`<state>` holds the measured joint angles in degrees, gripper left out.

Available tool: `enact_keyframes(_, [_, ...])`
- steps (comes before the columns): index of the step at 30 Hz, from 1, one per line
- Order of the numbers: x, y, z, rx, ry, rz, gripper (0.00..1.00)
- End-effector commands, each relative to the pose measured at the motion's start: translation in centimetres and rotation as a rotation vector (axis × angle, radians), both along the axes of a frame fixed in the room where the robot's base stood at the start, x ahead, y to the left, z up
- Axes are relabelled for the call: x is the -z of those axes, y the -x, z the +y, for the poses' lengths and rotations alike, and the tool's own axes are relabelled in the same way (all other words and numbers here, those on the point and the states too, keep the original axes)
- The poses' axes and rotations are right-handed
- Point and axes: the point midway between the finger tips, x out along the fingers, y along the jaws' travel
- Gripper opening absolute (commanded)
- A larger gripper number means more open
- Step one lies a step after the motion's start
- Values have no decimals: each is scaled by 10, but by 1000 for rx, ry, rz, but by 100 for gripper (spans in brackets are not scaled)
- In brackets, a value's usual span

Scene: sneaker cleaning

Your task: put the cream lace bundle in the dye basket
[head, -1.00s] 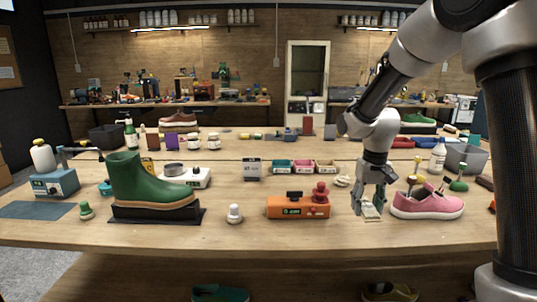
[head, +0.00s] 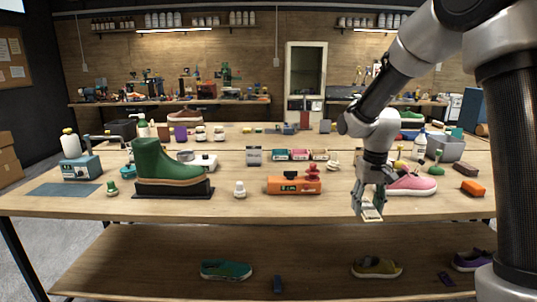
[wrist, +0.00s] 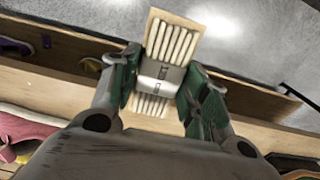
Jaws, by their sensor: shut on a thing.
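The cream lace bundle (head: 371,214) is held in my gripper (head: 369,208), in front of the pink shoe in the head view. In the wrist view the bundle (wrist: 172,40) shows as pale parallel strands with a grey band around the middle. The green-tipped fingers of my gripper (wrist: 161,82) press on both sides of that band. The bundle hangs in the air by the table's front edge. I cannot tell for sure which container is the dye basket; a grey bin (head: 447,148) stands at the right and a dark bin (head: 122,129) at the back left.
The pink shoe (head: 413,186) sits behind my gripper. An orange device (head: 293,187), a green boot (head: 160,163) and an orange block (head: 473,189) stand on the table (head: 330,207). Shoes lie on the shelf below (head: 320,287).

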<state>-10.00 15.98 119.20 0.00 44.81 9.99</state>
Motion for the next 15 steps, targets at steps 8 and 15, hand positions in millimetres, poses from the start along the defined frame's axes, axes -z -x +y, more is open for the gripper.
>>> enact_keyframes(8, [0, -10, 2, -6, 0, 1, 22])
enact_keyframes(15, [9, -24, 4, -13, 0, 2, 22])
